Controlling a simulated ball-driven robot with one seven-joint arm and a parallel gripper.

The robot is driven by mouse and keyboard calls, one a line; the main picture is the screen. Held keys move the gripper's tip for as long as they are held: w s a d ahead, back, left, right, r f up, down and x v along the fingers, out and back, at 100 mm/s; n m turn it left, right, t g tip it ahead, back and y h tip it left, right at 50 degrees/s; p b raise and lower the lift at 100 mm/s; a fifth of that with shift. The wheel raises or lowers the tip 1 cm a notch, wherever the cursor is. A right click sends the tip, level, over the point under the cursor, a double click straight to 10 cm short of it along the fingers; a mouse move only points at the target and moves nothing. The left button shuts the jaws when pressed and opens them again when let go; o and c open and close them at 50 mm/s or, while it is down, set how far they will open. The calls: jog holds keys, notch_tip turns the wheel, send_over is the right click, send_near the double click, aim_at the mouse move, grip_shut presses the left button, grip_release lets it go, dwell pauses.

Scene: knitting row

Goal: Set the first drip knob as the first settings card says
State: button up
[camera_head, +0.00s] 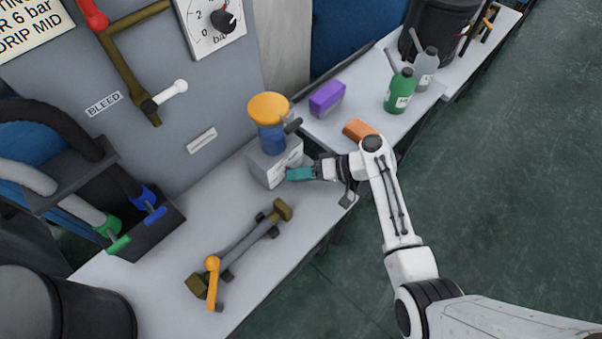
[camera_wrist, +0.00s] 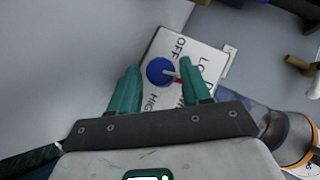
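The settings card (camera_head: 35,25) at the top left of the head view is cut off but reads "6 bar" and "DRIP MID". The drip unit is a grey box (camera_head: 262,165) with a blue bowl and orange cap (camera_head: 268,107). In the wrist view its white dial plate (camera_wrist: 208,58) carries OFF, LO and HIGH lettering, partly covered. The blue drip knob (camera_wrist: 160,71) has a red pointer aimed right, its end near my right finger; its exact mark is hidden. My gripper (camera_wrist: 160,80) is open, fingers on both sides of the knob; contact cannot be told. In the head view my gripper (camera_head: 300,173) is at the box front.
A pressure gauge (camera_head: 212,20) and a brown pipe with red and white handles (camera_head: 130,75) are on the panel. A valve bar with an orange lever (camera_head: 212,265) lies on the bench. Purple (camera_head: 327,97) and orange (camera_head: 358,129) blocks and a green bottle (camera_head: 400,92) stand beyond.

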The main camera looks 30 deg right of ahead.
jog(key=shift+o, duration=0.8)
jog(key=v, duration=1.1)
jog(key=shift+a, duration=0.1)
